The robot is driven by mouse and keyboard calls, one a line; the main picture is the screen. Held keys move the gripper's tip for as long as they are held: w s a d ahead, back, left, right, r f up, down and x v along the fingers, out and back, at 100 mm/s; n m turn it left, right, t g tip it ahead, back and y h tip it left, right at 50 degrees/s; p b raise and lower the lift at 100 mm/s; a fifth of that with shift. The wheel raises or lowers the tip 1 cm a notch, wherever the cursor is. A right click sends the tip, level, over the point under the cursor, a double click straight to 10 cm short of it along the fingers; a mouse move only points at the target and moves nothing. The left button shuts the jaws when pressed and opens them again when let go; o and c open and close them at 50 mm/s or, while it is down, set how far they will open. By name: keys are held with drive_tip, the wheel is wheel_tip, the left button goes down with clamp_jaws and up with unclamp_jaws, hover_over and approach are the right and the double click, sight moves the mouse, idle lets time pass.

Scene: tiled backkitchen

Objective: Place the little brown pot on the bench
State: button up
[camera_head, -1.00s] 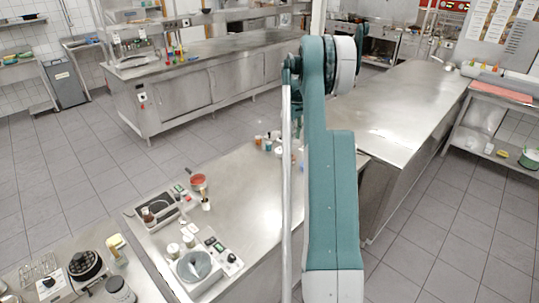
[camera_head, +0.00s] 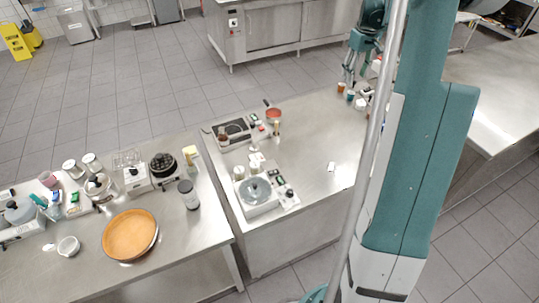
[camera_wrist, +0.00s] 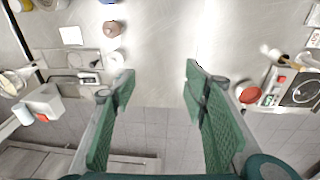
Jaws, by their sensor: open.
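My gripper (camera_wrist: 160,72) is open in the wrist view, its two green fingers wide apart with nothing between them. Bare bench and its edge show beyond them. In the head view my gripper (camera_head: 352,70) points down over the far end of the steel bench (camera_head: 310,140). A little brown pot (camera_wrist: 112,28) stands on the bench in the wrist view, up and left of the fingertips and apart from them. In the head view, small jars, one of them brown (camera_head: 341,87), stand just below my gripper. I cannot tell for sure which matches the pot.
A red pan (camera_head: 273,115), a hob (camera_head: 234,130) and a scale (camera_head: 258,194) stand along the bench's left side. The middle of the bench is clear except for a small white card (camera_head: 331,166).

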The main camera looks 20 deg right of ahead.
drive_tip(key=s+a+r+t, duration=0.1)
drive_tip(key=s+a+r, duration=0.25)
drive_tip(key=a, duration=0.75)
drive_tip(key=s+a+r+t, duration=0.1)
drive_tip(key=s+a+r, duration=0.3)
drive_tip(key=a, duration=0.7)
drive_tip(key=s+a+r+t, duration=0.1)
drive_tip(key=s+a+r, duration=0.1)
drive_tip(key=a+r, duration=0.65)
drive_tip(key=s+a+f+t, duration=0.1)
drive_tip(key=s+a+f, duration=0.3)
drive_tip(key=s+a, duration=0.7)
drive_tip(key=s+a+f+t, duration=0.2)
drive_tip(key=s+a+f, duration=0.3)
drive_tip(key=s+a, duration=0.6)
drive_tip(key=a, duration=0.3)
drive_tip(key=shift+s+a+y, duration=0.35)
drive_tip(key=shift+s+y, duration=0.05)
drive_tip(key=shift+o, duration=0.7)
